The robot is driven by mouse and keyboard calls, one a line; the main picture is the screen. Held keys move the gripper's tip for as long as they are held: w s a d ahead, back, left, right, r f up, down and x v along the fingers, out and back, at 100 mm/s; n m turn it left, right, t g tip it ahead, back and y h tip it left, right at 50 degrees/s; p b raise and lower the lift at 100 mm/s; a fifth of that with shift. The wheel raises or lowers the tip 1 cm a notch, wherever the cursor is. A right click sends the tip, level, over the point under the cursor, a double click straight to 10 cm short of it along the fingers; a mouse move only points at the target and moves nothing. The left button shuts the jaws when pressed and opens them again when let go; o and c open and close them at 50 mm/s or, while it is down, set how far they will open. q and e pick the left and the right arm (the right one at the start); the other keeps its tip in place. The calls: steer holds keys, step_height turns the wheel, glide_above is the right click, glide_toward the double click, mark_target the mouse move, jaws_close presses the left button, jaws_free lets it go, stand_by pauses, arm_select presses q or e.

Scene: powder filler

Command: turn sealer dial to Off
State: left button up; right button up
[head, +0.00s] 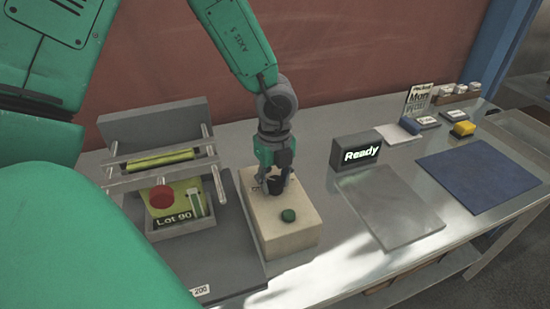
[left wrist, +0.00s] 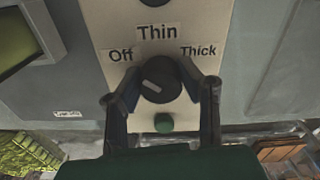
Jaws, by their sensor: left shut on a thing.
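The sealer is a beige box (head: 300,236) on the table, with a black dial and a green button (head: 288,215) on its top. In the left wrist view the black dial (left wrist: 160,78) sits below the labels "Off" (left wrist: 121,55), "Thin" (left wrist: 157,33) and "Thick" (left wrist: 198,50). The dial's pale mark slants up and left, roughly toward "Off". My left gripper (head: 275,185) comes down over the dial from above. Its fingers also show in the left wrist view (left wrist: 160,97), one on each side of the dial, shut on it. My right gripper is out of view.
Left of the sealer stands a grey machine with a red button (head: 161,196) and a "Lot 90" label (head: 173,220). Right are a "Ready" display (head: 358,154), a grey plate (head: 389,207) and a blue mat (head: 480,175). Small blocks and cards stand at the back right.

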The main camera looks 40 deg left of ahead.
mark_target(276, 180)
arm_select(q)
steer(key=shift+s+d+f+n, duration=0.1)
steer(key=shift+s+n, duration=0.1)
steer(key=shift+n, duration=0.7)
steer(key=o, duration=1.1)
steer(key=shift+w, duration=0.1)
steer(key=shift+o, duration=0.2)
steer(key=shift+d, duration=0.1)
steer(key=shift+w, duration=0.1)
steer(key=shift+r, duration=0.6)
step_height(276, 180, up, 11)
steer(key=shift+f, duration=0.15)
